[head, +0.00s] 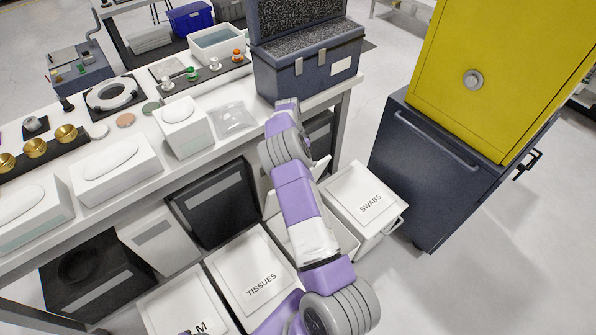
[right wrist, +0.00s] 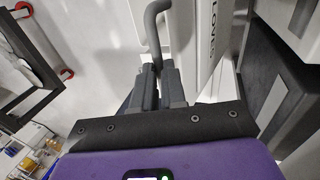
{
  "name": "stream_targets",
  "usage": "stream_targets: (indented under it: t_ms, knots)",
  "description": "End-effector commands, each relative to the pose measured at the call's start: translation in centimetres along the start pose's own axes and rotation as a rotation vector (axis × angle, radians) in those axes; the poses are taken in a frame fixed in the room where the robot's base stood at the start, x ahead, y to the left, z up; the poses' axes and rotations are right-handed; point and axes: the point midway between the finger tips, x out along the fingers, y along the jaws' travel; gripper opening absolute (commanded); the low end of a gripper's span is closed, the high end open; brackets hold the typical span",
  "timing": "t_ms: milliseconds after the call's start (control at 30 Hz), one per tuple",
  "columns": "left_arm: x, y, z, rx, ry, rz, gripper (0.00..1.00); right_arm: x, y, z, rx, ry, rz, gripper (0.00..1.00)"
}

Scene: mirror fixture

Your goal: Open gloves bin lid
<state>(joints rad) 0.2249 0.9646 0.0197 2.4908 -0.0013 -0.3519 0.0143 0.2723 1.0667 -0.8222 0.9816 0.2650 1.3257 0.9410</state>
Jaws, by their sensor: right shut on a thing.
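The gloves bin (head: 343,236) is a white bin between the tissues and swabs bins, mostly covered by my right arm in the head view. Its lid shows in the right wrist view as a white panel (right wrist: 208,40) with part of the word GLOVES. How far the lid is raised is hard to tell. My right gripper (right wrist: 157,70) is shut on the grey curved lid handle (right wrist: 152,25). In the head view the fingers are hidden behind my own arm. My left gripper is in neither view.
The tissues bin (head: 250,268) is left of the gloves bin; the swabs bin (head: 362,196) is right. Above is a white bench with boxes and a dark blue case (head: 310,80). A dark cabinet (head: 425,165) under a yellow one stands right. Floor at lower right is clear.

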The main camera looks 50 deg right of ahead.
Motion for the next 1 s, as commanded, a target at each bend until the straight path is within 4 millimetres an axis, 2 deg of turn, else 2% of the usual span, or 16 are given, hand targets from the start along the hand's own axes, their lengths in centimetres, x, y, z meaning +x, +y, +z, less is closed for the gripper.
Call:
stream_targets:
  t_ms: [33,567,600,733,767,1000]
  knots:
    - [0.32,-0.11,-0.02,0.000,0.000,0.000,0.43,1.73,-0.82,0.48,0.000,-0.014,-0.007,0.00]
    - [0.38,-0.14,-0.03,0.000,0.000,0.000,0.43,1.68,-0.78,0.16,0.009,-0.020,-0.001,0.00]
    - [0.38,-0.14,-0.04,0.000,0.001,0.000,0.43,1.67,-0.79,0.15,0.009,-0.019,-0.002,0.16]
    - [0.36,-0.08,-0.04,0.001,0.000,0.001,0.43,1.50,-0.77,0.05,0.008,-0.015,-0.002,0.36]
    - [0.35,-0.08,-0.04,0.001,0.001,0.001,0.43,1.48,-0.75,0.00,0.008,-0.014,-0.002,0.38]
    - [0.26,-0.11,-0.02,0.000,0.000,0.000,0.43,1.27,-0.63,-0.23,0.009,-0.008,-0.002,0.38]
